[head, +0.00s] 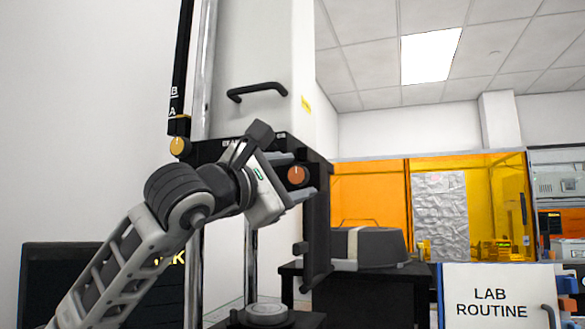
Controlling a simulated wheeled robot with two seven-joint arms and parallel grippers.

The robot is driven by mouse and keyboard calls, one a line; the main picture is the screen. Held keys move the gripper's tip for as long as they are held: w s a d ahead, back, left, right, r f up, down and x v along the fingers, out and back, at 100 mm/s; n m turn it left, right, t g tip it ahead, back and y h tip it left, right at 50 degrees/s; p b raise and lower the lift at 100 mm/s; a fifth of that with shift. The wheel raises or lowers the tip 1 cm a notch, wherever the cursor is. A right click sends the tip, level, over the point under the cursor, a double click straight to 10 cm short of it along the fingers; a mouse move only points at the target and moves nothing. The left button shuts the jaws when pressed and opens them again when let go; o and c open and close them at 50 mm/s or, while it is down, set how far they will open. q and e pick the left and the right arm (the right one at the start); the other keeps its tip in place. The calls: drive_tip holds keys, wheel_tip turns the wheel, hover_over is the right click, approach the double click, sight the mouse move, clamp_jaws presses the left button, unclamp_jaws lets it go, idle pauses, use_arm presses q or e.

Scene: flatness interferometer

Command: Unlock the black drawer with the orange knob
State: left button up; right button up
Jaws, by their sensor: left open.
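The orange knob (297,175) is a small round dial on the dark front of the black drawer unit (318,215), in the middle of the head view. My left gripper (284,165) is in front of this unit, and its arm comes in from the lower left. It is open, with one dark fingertip above and left of the knob and the other finger just below it. The knob shows between them; I cannot tell whether either finger touches it. The gripper and wrist hide much of the unit's left part. My right gripper is not in view.
A yellow-orange knob (180,147) sits on the black vertical rail at left. A white housing (265,55) with a black handle rises above. A round grey stage (267,313) is below. A grey-covered device (370,246) and a LAB ROUTINE sign (497,298) stand at right.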

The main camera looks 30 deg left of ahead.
use_arm(q)
drive_tip(key=shift+w, duration=0.2)
drive_tip(key=c, duration=1)
